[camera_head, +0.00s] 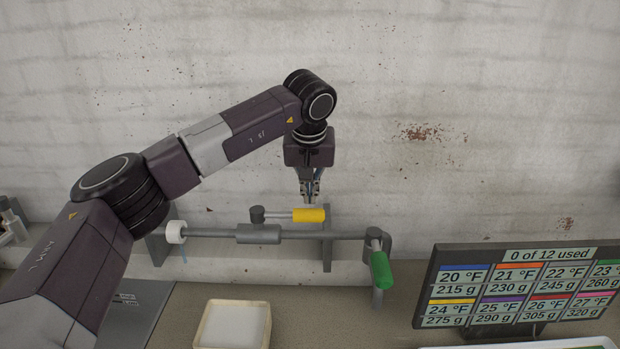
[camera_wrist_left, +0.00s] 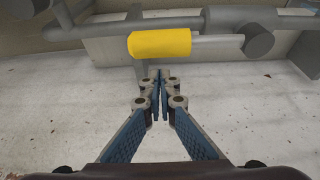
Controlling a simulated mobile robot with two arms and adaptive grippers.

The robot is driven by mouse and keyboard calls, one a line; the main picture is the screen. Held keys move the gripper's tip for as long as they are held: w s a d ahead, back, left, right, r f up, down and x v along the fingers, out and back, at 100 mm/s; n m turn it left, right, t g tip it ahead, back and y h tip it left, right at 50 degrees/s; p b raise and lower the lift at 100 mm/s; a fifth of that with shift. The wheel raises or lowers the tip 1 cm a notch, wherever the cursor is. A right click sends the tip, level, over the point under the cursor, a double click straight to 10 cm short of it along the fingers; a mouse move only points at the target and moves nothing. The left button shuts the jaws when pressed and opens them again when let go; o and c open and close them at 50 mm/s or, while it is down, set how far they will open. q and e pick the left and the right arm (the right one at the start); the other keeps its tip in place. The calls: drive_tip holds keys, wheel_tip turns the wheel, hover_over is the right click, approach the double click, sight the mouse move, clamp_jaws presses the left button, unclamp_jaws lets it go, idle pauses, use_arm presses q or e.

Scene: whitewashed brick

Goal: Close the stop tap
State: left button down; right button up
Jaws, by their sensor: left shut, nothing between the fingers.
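A grey pipe (camera_head: 208,233) runs level along the wall. Its valve body (camera_head: 258,234) carries a lever with a yellow handle (camera_head: 309,215), which lies parallel to the pipe and points right. A second lever with a green handle (camera_head: 381,269) hangs down at an angle at the pipe's right end. My left gripper (camera_head: 309,199) points down just above the yellow handle in the head view. In the left wrist view, its fingertips (camera_wrist_left: 160,76) are together and empty, close to the yellow handle (camera_wrist_left: 160,43). I cannot tell whether they touch it. My right gripper is not in view.
A bracket (camera_head: 327,240) holds the pipe to the whitewashed wall. A pale square tray (camera_head: 233,326) stands on the worktop below the pipe. A sign with coloured labels (camera_head: 517,287) stands at the right. The wall above the pipe is clear.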

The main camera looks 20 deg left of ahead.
use_arm(q)
drive_tip(key=shift+s+d+f, duration=0.15)
drive_tip(key=shift+s+f, duration=0.05)
drive_tip(key=shift+s, duration=0.4)
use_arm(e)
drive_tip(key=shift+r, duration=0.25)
